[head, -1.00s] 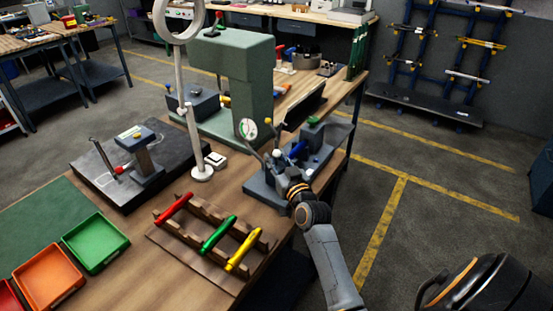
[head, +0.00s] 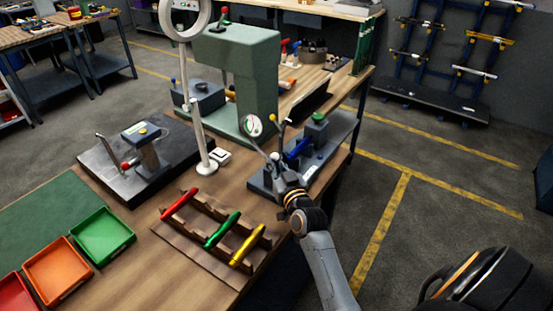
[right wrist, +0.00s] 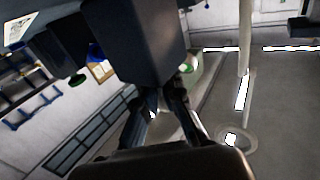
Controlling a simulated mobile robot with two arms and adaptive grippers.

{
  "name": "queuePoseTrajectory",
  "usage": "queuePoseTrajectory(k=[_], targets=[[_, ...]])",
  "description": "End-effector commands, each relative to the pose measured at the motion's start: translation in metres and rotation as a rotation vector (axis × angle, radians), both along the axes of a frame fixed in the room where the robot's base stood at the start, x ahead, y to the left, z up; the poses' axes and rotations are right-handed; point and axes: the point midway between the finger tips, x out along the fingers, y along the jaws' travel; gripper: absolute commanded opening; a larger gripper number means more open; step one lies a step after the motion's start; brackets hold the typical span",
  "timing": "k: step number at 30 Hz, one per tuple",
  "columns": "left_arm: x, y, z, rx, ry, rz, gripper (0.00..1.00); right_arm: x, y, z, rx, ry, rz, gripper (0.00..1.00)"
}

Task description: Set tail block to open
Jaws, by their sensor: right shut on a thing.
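A dark grey bench fixture (head: 262,188) sits at the right end of the wooden table. I cannot tell which part is the tail block. My right gripper (head: 283,173) is at the fixture's near side, shut on a small part that its own fingers mostly hide. In the right wrist view its fingers (right wrist: 172,98) reach beside a large dark block (right wrist: 135,38). My left gripper is not in view.
A rack with red, green and yellow handles (head: 200,250) lies at the near side. A white lamp stand (head: 200,140) and a green press (head: 262,75) stand behind. Coloured trays (head: 102,235) are at left. The floor to the right is clear.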

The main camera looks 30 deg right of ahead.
Motion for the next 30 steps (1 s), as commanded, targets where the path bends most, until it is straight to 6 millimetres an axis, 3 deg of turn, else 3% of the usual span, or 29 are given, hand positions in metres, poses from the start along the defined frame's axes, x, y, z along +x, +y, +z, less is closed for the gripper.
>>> queuePoseTrajectory(k=[1,4,16,30], targets=[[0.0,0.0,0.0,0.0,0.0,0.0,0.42,0.0,0.002,0.0,0.003,-0.002,0.003,0.11],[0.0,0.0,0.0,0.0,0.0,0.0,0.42,0.0,0.002,0.0,0.003,-0.002,0.002,0.28],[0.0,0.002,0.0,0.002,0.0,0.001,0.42,-0.008,0.003,-0.002,0.001,0.002,0.001,0.28],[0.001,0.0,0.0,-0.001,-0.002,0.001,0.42,-0.098,0.022,-0.001,0.001,0.002,0.002,0.28]])
